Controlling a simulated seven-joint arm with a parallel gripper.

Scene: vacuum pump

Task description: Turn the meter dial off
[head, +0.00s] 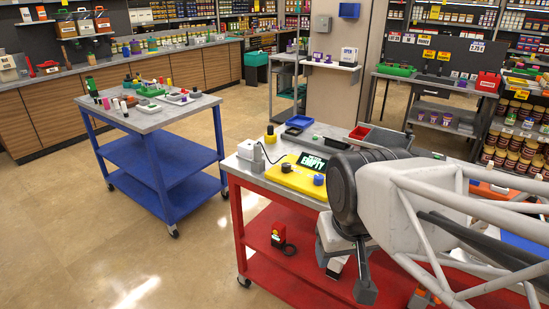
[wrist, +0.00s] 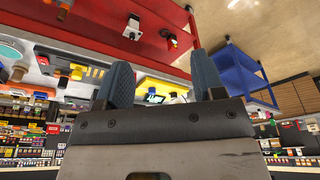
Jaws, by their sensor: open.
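A yellow unit (head: 290,178) lies on the red cart's grey top, with a lit display (head: 314,164) that seems to read "EMPTY". A dark knob (head: 286,168) and a blue-grey knob (head: 318,180) sit on it. I cannot tell which, if either, is the meter dial. The yellow unit also shows in the wrist view (wrist: 154,85), partly behind my fingers. My gripper (head: 350,278) hangs to the right of and in front of the unit, apart from it. In the wrist view its two fingers (wrist: 162,82) are spread, with nothing held between them.
A red device (head: 278,234) sits on the lower shelf. A blue cart (head: 165,165) stands left; floor between is clear.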

